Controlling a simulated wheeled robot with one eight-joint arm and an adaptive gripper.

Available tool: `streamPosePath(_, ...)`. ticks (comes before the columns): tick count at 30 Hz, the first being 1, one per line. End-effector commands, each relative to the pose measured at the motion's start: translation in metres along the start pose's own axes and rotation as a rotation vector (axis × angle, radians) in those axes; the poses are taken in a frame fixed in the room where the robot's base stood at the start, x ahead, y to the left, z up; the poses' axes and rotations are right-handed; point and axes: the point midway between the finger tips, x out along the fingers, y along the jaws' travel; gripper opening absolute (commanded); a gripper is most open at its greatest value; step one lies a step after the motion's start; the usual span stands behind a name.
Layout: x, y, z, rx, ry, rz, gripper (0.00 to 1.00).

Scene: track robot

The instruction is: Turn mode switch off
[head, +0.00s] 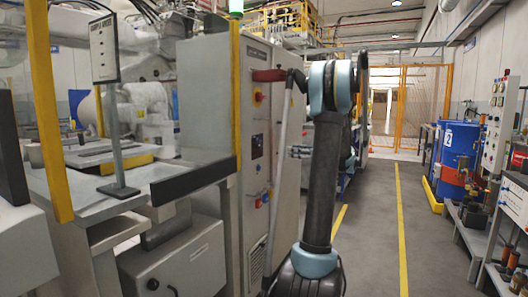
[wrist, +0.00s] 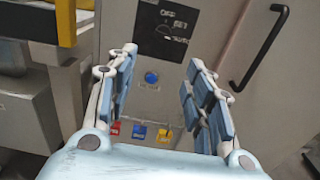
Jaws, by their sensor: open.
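The mode switch (wrist: 167,29) is on a black plate on the grey cabinet door, with white lettering that seems to read OFF, SET and AUTO. Its knob is small and dark, and I cannot tell which position it points to. The same black plate (head: 257,146) shows small on the cabinet in the head view. My gripper (wrist: 160,62) is open and empty in the wrist view. Its fingers are spread below the plate, apart from the switch.
A blue round button (wrist: 151,77) sits below the plate, with red, blue and yellow tags (wrist: 138,131) lower down. A black door handle (wrist: 262,50) is at right. A yellow post (head: 236,110) and machine table stand left. The aisle (head: 375,220) is clear at right.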

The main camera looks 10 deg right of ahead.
Motion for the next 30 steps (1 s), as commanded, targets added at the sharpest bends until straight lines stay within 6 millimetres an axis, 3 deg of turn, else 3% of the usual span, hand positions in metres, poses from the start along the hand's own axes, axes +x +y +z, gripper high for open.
streamPosePath(4,0.002,-0.005,0.001,0.014,-0.014,-0.002,0.47)
streamPosePath(8,0.017,-0.004,0.001,0.014,-0.014,-0.001,0.47)
streamPosePath(30,0.144,-0.004,0.003,0.012,-0.012,0.000,0.47)
